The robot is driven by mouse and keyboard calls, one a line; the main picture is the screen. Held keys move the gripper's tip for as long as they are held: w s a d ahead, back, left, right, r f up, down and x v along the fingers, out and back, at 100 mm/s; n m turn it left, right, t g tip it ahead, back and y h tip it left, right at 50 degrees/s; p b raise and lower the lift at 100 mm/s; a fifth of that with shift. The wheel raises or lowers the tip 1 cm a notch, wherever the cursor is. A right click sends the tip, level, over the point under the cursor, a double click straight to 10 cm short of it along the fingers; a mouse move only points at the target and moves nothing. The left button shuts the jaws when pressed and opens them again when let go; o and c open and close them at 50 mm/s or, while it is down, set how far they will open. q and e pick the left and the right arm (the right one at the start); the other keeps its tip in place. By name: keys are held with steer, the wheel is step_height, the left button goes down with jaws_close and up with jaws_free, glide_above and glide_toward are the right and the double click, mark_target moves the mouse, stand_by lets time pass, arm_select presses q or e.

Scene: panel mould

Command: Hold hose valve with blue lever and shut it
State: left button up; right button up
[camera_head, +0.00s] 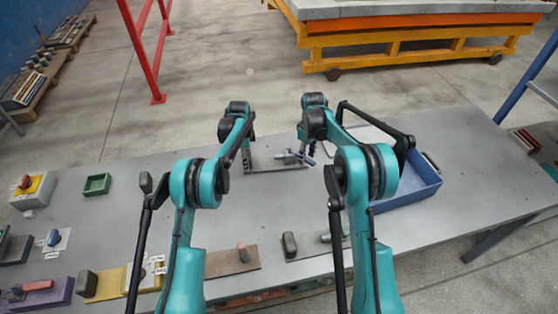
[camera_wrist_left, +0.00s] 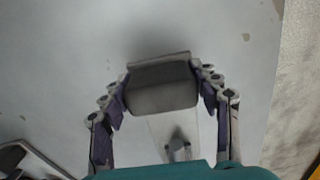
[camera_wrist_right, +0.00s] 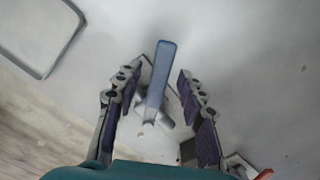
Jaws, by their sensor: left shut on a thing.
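The hose valve with the blue lever sits on a narrow grey plate (camera_head: 277,167) at the back middle of the table. Its body (camera_head: 290,157) shows between my two grippers. My left gripper (camera_wrist_left: 160,85) is shut on a dark grey block (camera_wrist_left: 162,90) at the plate's left end. Part of the fitting (camera_wrist_left: 178,146) shows beyond the block. My right gripper (camera_wrist_right: 160,75) is open, one finger on each side of the blue lever (camera_wrist_right: 157,80). A gap shows between lever and fingers. In the head view my right gripper (camera_head: 306,148) partly hides the lever.
A blue tray (camera_head: 410,190) stands right of my right arm. A small green tray (camera_head: 97,184) and a yellow-grey switch box (camera_head: 35,190) stand at left. Other plates with blocks, such as a brown one (camera_head: 230,262), line the front edge. The table's middle is clear.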

jaws_close()
steer(key=shift+a, duration=0.1)
steer(key=shift+s+a+m, duration=0.45)
steer(key=shift+a+m, duration=0.4)
steer(key=shift+m, duration=0.5)
steer(key=shift+s+a+m, duration=0.4)
steer(key=shift+a+m, duration=0.5)
steer(key=shift+m, duration=0.5)
steer(key=shift+s+a+m, duration=0.45)
steer(key=shift+a+m, duration=0.4)
steer(key=shift+m, duration=0.5)
jaws_free()
